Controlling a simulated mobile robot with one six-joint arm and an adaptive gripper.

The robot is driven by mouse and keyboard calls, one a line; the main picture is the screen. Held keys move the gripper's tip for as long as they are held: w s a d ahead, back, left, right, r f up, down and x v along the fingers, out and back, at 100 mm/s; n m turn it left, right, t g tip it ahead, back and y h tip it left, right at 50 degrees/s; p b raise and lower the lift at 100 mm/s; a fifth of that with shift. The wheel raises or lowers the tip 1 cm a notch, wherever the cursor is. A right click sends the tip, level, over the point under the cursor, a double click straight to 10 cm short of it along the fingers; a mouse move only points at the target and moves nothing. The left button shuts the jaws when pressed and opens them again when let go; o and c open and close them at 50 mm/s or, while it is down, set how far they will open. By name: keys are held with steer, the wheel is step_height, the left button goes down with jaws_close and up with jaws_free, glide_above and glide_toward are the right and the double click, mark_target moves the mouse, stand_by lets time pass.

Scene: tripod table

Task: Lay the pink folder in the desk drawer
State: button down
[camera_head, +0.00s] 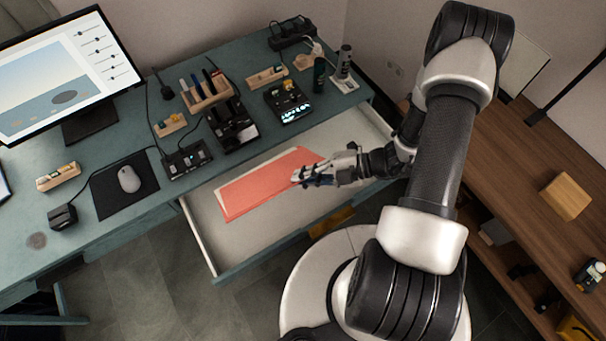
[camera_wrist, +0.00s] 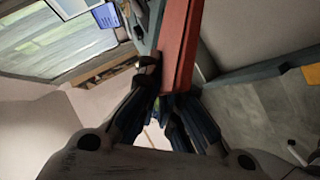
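The pink folder (camera_head: 258,187) is over the open desk drawer (camera_head: 285,224), inside its outline in the head view. A pale edge shows along its left side. I cannot tell whether it touches the drawer floor. My gripper (camera_head: 306,175) is at the folder's right end. In the wrist view the folder (camera_wrist: 178,48) appears edge-on as a red strip, and its near end lies between the fingers of my gripper (camera_wrist: 172,100). The fingers appear closed on it. The drawer's front wall (camera_head: 270,257) and left wall (camera_head: 197,237) are clear of the folder.
The desk (camera_head: 120,200) above the drawer carries a monitor (camera_head: 60,75), a mouse (camera_head: 129,179), a black device (camera_head: 288,102) and several small holders. A wooden cabinet (camera_head: 520,170) stands at the right with a wooden block (camera_head: 565,196). Bare drawer floor shows around the folder.

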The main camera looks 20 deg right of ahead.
steer(key=w+a+f+b, duration=0.1)
steer(key=w+f+b, duration=0.3)
steer(key=f+b, duration=0.4)
steer(key=shift+w+a+f, duration=0.2)
steer(key=shift+w+f, duration=0.15)
steer(key=shift+f, duration=1.8)
steer(key=c, duration=1.7)
jaws_free()
steer(key=v, duration=1.2)
steer(key=shift+r, duration=0.1)
